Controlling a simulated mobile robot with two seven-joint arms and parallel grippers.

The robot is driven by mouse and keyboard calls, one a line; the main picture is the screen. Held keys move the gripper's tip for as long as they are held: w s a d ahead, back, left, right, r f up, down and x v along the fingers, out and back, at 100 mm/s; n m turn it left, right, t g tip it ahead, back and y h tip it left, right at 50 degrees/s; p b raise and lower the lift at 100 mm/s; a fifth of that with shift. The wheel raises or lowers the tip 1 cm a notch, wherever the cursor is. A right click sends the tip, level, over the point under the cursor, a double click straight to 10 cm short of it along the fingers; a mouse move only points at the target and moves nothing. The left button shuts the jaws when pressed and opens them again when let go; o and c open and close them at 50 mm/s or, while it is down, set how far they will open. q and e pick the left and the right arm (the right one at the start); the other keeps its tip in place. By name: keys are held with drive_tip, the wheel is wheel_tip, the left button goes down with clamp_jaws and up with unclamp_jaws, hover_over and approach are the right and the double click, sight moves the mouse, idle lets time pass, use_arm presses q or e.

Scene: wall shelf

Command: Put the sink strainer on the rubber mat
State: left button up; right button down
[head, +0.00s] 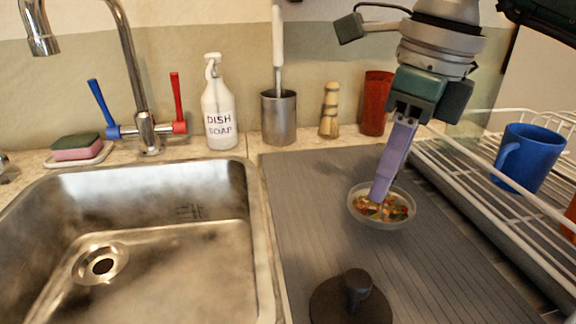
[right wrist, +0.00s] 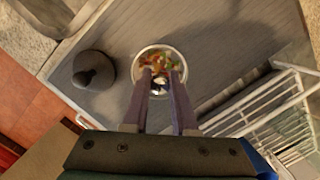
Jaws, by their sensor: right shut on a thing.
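The sink strainer (head: 409,214) is a small pale round basket with colourful food scraps in it. My right gripper (head: 380,196) reaches down from the top right with its purple fingers inside the strainer, shut on it. In the right wrist view the strainer (right wrist: 160,51) sits at the tips of the two fingers (right wrist: 160,80). The rubber mat (head: 310,195) is grey and ribbed, right of the sink. The strainer is over the middle of the mat; I cannot tell whether it touches it. My left gripper is not in view.
A dark knobbed plug (head: 350,300) lies on the mat's near part. The steel sink (head: 258,240) is at left, a white wire rack (head: 480,190) with a blue mug (head: 530,155) at right. A soap bottle (head: 218,105), steel holder (head: 278,120) and red cup (head: 375,105) stand behind.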

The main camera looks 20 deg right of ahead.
sight(381, 204)
drive_tip(key=shift+f, duration=2.15)
drive_tip(key=shift+f+b, duration=0.2)
drive_tip(key=shift+b, duration=0.15)
drive_tip(key=c, duration=0.7)
unclamp_jaws()
wheel_tip(381, 204, up, 12)
drive_tip(key=s+p, duration=0.1)
drive_tip(key=shift+s+d+r, duration=0.15)
drive_tip(key=shift+s+d, duration=0.15)
drive_tip(key=shift+d, duration=0.15)
